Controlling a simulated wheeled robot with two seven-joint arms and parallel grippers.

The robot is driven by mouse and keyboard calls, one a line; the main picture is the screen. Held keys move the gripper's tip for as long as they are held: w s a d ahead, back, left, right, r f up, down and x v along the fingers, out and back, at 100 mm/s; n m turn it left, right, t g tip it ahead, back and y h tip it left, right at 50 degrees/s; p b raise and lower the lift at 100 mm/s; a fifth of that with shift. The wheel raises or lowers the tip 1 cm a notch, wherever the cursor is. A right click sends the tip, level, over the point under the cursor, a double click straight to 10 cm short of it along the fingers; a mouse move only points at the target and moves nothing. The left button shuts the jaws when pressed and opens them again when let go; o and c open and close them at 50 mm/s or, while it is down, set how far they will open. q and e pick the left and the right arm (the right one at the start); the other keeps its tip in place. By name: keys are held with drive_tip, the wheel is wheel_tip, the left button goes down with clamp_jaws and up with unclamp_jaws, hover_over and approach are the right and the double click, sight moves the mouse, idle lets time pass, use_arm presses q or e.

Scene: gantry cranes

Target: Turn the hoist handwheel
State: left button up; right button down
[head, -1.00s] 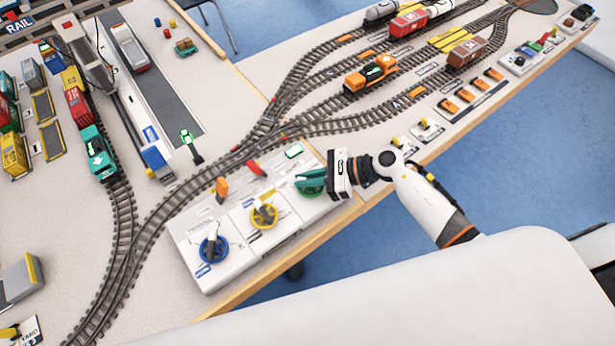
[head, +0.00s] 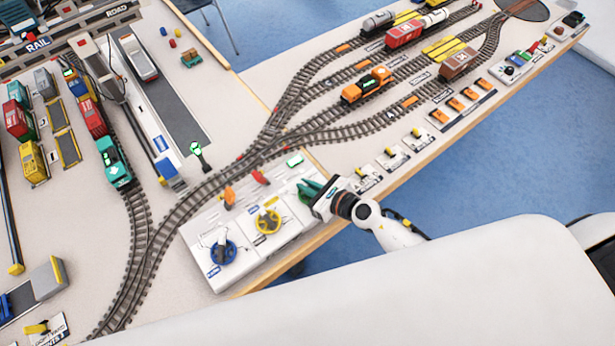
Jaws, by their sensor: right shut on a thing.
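A white control box (head: 240,278) at the table's front edge carries three handwheels: a blue one (head: 222,252), a yellow one (head: 268,222) and a green one (head: 304,198). The labels are too small to read, so I cannot tell which is the hoist handwheel. My right gripper (head: 310,189) comes in from the right and is shut on the green handwheel, covering much of it. My left gripper is not in view.
An orange lever (head: 229,196) and a red lever (head: 259,177) stand behind the wheels. Tracks curve close behind the box, with a teal locomotive (head: 115,160) on the left. Several small switch plates (head: 391,157) line the front edge to the right.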

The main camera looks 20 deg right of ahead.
drive_tip(key=m+h+p, duration=0.1)
drive_tip(key=m+t+h+p, duration=0.1)
drive_tip(key=p, duration=0.1)
drive_tip(key=shift+r+m+h, duration=0.25)
drive_tip(key=shift+m+h, duration=0.15)
drive_tip(key=shift+f+m+t+h+p, duration=0.1)
drive_tip(key=shift+m+t+h+p, duration=0.4)
drive_tip(key=shift+m+h, duration=0.25)
use_arm(q)
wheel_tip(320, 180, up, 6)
drive_tip(key=shift+p, duration=0.4)
use_arm(e)
drive_tip(key=shift+d+f+m+h, duration=0.1)
drive_tip(key=shift+m+h, duration=0.75)
drive_tip(key=shift+h, duration=0.2)
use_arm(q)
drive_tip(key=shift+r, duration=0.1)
use_arm(e)
drive_tip(key=shift+h, duration=0.3)
drive_tip(key=c, duration=1.5)
unclamp_jaws()
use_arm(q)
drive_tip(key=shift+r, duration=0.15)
use_arm(e)
drive_tip(key=v, duration=1.2)
drive_tip(key=shift+d+f, duration=0.1)
drive_tip(key=shift+f, duration=0.1)
